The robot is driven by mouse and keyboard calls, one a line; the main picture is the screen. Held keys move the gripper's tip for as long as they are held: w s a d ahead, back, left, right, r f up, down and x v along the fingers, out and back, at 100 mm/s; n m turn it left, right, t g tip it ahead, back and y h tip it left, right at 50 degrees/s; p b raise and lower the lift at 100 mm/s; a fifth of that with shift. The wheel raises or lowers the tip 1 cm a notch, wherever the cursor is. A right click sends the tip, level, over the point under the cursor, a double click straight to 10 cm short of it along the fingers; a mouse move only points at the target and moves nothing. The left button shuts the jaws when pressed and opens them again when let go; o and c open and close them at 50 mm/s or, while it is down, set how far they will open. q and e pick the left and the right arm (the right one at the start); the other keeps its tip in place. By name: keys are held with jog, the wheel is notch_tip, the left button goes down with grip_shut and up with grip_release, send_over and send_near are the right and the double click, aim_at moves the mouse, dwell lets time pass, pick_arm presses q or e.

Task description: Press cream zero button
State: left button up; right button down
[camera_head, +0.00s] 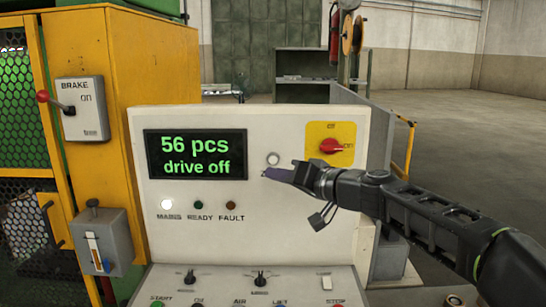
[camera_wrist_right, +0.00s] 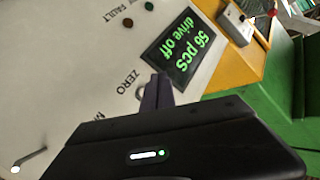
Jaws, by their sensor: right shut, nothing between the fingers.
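The cream zero button (camera_head: 273,158) is a small round button on the white panel (camera_head: 255,220), right of the display (camera_head: 196,154), which reads "56 pcs drive off". My right gripper (camera_head: 268,174) is shut and empty, its purple fingertips just below the button in the head view. In the right wrist view the fingertips (camera_wrist_right: 157,90) lie close beside the pale round button (camera_wrist_right: 141,91), partly covering it, near the word ZERO. I cannot tell whether they touch the panel. My left gripper is out of view.
A red rotary switch (camera_head: 331,146) on a yellow plate sits right of the button. Below the display are MAINS, READY and FAULT lamps, with MAINS lit white (camera_head: 166,204). A lower desk (camera_head: 225,283) with switches juts out. A brake lever box (camera_head: 82,108) is at left.

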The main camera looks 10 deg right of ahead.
aim_at(273, 160)
jog(key=shift+w+d+p, duration=0.2)
jog(key=shift+w+p, duration=0.1)
jog(key=shift+w, duration=0.6)
jog(key=shift+w+d+p, duration=0.25)
jog(key=shift+w, duration=0.6)
jog(key=shift+w+d+p, duration=0.2)
jog(key=shift+w+p, duration=0.1)
jog(key=shift+w, duration=0.6)
jog(key=shift+w, duration=0.15)
jog(key=shift+w+d, duration=0.1)
jog(key=shift+w, duration=0.15)
jog(key=shift+w+d, duration=0.15)
jog(key=shift+w, duration=0.2)
dwell(0.6)
jog(key=shift+s+a+b, duration=0.25)
jog(key=shift+s+b, duration=0.55)
jog(key=shift+b, duration=0.05)
